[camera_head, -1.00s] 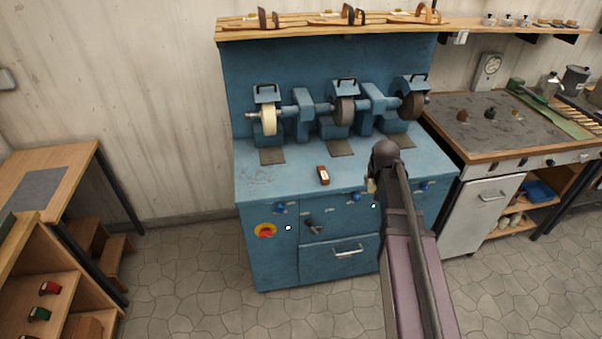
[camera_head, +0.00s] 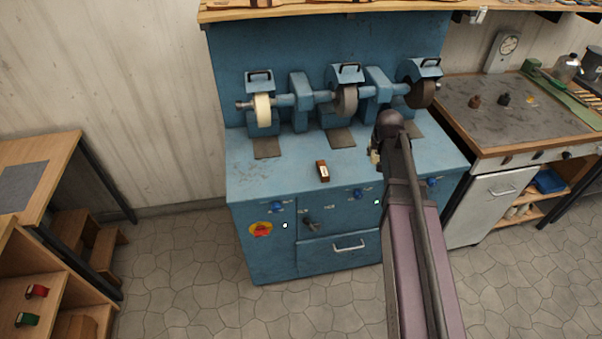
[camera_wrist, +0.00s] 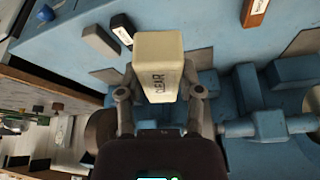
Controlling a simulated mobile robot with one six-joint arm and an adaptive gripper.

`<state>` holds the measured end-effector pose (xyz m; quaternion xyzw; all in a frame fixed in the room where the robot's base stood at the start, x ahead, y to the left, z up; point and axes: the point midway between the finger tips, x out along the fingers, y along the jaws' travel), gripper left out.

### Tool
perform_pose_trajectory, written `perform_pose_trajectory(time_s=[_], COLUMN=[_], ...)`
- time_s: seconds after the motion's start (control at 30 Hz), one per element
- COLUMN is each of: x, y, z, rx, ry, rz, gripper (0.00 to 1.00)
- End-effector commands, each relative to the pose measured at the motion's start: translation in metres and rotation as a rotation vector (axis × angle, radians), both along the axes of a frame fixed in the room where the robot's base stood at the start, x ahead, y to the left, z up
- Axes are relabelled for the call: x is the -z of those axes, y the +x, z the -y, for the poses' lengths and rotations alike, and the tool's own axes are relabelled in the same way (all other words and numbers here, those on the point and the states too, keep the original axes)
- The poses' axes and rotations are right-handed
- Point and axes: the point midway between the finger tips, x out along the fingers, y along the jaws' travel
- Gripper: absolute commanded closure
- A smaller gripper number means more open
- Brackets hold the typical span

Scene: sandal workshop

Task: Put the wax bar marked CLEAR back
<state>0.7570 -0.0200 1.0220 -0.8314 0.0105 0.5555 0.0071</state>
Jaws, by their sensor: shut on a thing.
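The wax bar marked CLEAR (camera_wrist: 160,65) is a cream block with dark lettering, seen large in the wrist view. My gripper (camera_wrist: 160,95) is shut on it, one finger on each side. In the head view only a small pale piece of the bar (camera_head: 375,157) shows beside my arm, above the blue bench (camera_head: 275,180); the fingers are mostly hidden there.
A brown labelled bar (camera_head: 322,171) lies on the bench, left of my arm. A black bar with a white label (camera_wrist: 122,28) shows in the wrist view. Grinding wheels (camera_head: 345,98) line the bench's back. A hot plate (camera_head: 520,108) stands to the right.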

Motion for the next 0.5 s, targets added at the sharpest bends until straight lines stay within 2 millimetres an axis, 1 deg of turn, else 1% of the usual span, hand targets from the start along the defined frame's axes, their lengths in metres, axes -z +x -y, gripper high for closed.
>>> perform_pose_trajectory(time_s=[0.5], x=[0.001], y=[0.0], z=[-0.016], rx=[-0.022], ry=[0.0], rz=[0.0], gripper=[1.0])
